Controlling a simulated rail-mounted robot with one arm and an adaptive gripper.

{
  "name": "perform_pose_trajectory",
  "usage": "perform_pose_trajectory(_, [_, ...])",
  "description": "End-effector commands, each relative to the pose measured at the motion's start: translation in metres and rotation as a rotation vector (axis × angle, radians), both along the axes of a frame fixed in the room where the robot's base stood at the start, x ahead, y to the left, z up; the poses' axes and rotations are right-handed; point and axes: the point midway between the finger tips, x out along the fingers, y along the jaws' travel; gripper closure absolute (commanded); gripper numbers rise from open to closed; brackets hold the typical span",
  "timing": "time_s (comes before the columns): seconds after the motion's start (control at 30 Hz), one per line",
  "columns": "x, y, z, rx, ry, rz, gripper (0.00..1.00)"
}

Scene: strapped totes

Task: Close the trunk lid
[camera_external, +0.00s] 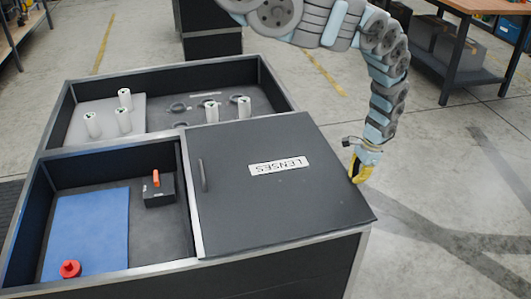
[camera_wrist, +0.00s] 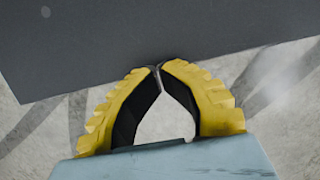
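The dark grey trunk lid (camera_external: 270,205), with a white LENSES label (camera_external: 279,166) and a bar handle (camera_external: 203,175), lies over the front right compartment. It looks flat or nearly so; I cannot tell whether it sits fully down on the rim. My gripper (camera_external: 356,178) is just beyond the lid's right edge, pointing down. In the wrist view, the yellow fingers of my gripper (camera_wrist: 159,68) meet at their tips with nothing visible held between them. The tips are at the edge of the dark lid (camera_wrist: 150,35); contact is unclear.
The front left compartment holds a blue panel (camera_external: 90,235), a red knob (camera_external: 70,269) and a black block with an orange lever (camera_external: 157,182). The open rear compartment holds several white cylinders (camera_external: 124,99). A workbench (camera_external: 450,60) stands back right. The floor right of the trunk is clear.

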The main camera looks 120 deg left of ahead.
Motion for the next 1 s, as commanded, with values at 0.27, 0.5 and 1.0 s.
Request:
perform_pose_trajectory(0.27, [-0.005,-0.005,-0.002,0.000,0.001,0.002,1.00])
perform_pose_trajectory(0.5, [-0.005,-0.005,-0.002,0.000,0.001,0.002,1.00])
perform_pose_trajectory(1.0, [0.011,0.012,-0.005,0.005,-0.002,-0.004,1.00])
